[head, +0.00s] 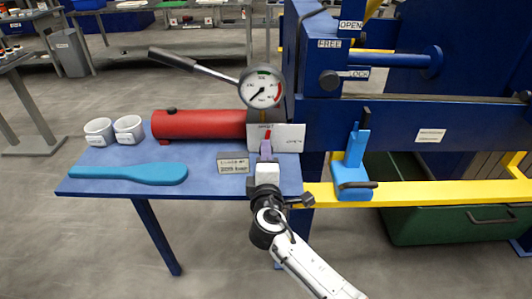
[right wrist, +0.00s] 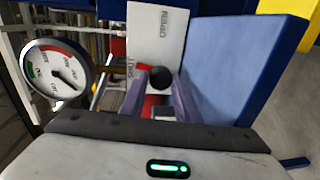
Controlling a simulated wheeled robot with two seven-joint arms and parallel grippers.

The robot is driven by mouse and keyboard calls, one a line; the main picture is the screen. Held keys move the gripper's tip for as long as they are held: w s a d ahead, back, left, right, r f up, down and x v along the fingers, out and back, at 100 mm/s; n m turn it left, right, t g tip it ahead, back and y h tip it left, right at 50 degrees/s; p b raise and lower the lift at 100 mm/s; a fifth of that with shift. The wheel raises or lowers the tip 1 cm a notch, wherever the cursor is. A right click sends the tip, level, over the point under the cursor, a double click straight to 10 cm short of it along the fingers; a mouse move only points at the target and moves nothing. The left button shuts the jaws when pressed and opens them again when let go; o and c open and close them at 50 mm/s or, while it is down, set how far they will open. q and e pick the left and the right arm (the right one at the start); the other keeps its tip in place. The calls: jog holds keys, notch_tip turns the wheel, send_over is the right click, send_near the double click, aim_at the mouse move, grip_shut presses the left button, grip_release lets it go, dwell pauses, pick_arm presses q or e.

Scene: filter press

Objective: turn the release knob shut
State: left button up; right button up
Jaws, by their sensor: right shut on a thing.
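The release knob (right wrist: 160,78) shows as a round black end with red beside it, between my fingers in the right wrist view. In the head view a red pointer (head: 267,134) shows just above my fingers, close to the SHUT label; most of the knob is hidden there. The white label plate (head: 291,138) behind it reads SHUT at left and OPEN at right, and also shows in the right wrist view (right wrist: 158,32). My right gripper (head: 265,150) is shut on the knob, its purple fingers (right wrist: 168,98) either side. My left gripper is not in view.
A pressure gauge (head: 261,88) stands above the red pump cylinder (head: 198,124), with a black-ended lever (head: 185,60). The blue table (head: 205,185) bears two white cups (head: 114,131), a blue paddle (head: 130,174) and a small sign (head: 233,164). The blue press frame (head: 390,122) stands right.

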jog(key=shift+n, duration=1)
jog(key=o, duration=0.8)
jog(key=shift+c, duration=0.2)
jog(key=shift+s+p, duration=0.1)
jog(key=shift+p, duration=0.2)
jog(key=s+r, duration=0.1)
jog(key=s, duration=0.9)
jog(key=shift+r, duration=0.1)
